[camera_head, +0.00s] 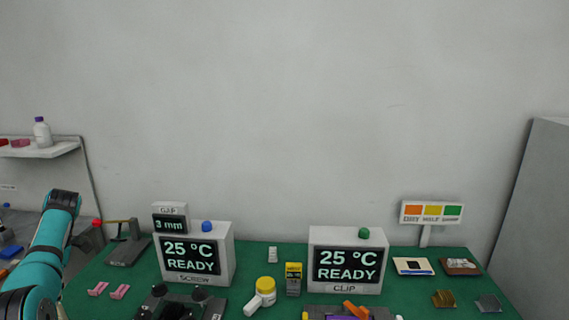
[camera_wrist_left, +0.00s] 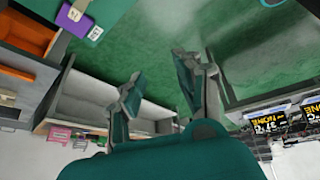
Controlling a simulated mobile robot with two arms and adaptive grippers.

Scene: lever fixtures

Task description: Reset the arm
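My left arm (camera_head: 45,255), teal with dark joints, comes in at the lower left of the head view, beside the left end of the green table. Its gripper is not visible there. In the left wrist view my left gripper (camera_wrist_left: 158,68) shows two teal and grey fingers spread apart. Nothing is between them. Behind the fingers are a green surface and a pale open shelf or box. My right arm and right gripper are in neither view.
The green table (camera_head: 265,257) bears a SCREW box (camera_head: 197,254) and a CLIP box (camera_head: 346,262), both reading 25 °C READY. A wall shelf (camera_head: 45,150) is at left.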

